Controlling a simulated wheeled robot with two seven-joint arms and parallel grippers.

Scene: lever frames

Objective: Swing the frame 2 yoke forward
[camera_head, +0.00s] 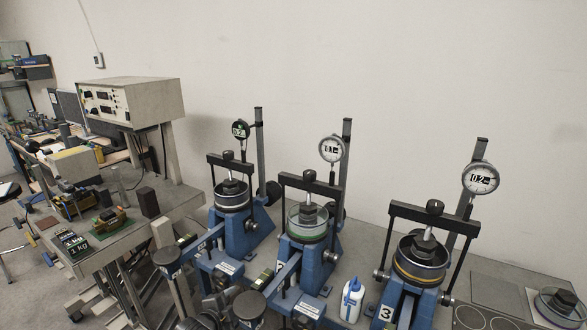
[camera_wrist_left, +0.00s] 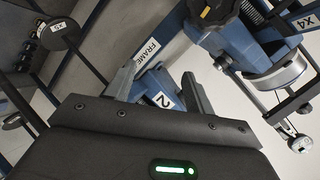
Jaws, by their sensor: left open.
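Frame 2 is the middle of three blue lever frames in the head view, with a blue body (camera_head: 308,262). Its black yoke (camera_head: 318,186) stands over the round cell (camera_head: 307,222), crossbar above and a side rod down each side. My left gripper (camera_wrist_left: 160,68) is open in the left wrist view. The blue lever beam with the "FRAME" and "2" labels (camera_wrist_left: 162,100) shows beyond and between its fingers. I cannot tell whether the fingers touch it. Dark parts at the bottom of the head view may be my left arm. My right gripper is not in view.
Frame 1's yoke (camera_head: 230,161) is to the left and frame 3's yoke (camera_head: 433,218) to the right. A dial gauge (camera_head: 331,148) stands behind frame 2. A white bottle (camera_head: 351,300) stands between frames 2 and 3. A dark round hanger top (camera_head: 250,304) is in front.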

